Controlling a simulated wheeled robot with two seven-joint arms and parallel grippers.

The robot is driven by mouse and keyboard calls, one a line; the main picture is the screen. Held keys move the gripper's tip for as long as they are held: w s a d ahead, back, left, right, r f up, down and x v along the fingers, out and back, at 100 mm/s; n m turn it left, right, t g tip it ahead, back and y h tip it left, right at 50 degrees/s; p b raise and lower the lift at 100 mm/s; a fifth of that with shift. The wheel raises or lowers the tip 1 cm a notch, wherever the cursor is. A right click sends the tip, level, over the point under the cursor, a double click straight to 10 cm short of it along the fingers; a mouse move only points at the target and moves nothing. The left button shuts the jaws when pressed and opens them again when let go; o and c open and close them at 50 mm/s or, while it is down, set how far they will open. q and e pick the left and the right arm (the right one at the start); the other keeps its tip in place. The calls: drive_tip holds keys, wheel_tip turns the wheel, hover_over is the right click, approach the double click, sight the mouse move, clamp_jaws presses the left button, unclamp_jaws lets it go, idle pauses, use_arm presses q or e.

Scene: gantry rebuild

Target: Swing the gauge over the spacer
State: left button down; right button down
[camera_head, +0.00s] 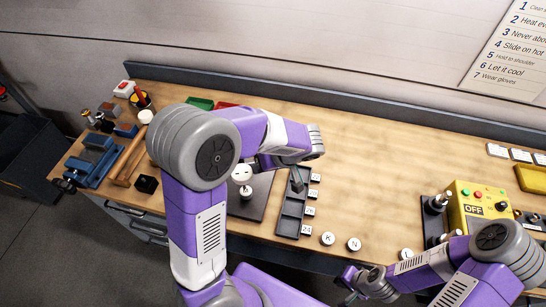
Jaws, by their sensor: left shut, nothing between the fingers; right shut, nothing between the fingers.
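A round white dial, which looks like the gauge (242,173), stands over a dark plate (250,210) on the bench, partly hidden by my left arm. A small pale piece with a dark mark (246,190) sits just below the dial; I cannot tell whether it is the spacer. My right gripper (347,286) is shut and empty at the bottom edge of the view, apart from the dial and plate.
White lettered discs (327,239) lie along the front edge, right of the tray. A yellow control box (480,205) marked OFF stands at right. A blue vise (93,160) and a wooden-handled tool (130,155) are at left.

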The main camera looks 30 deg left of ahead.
use_arm(q)
drive_tip(key=v, duration=0.7)
drive_tip(key=shift+d+r, duration=0.2)
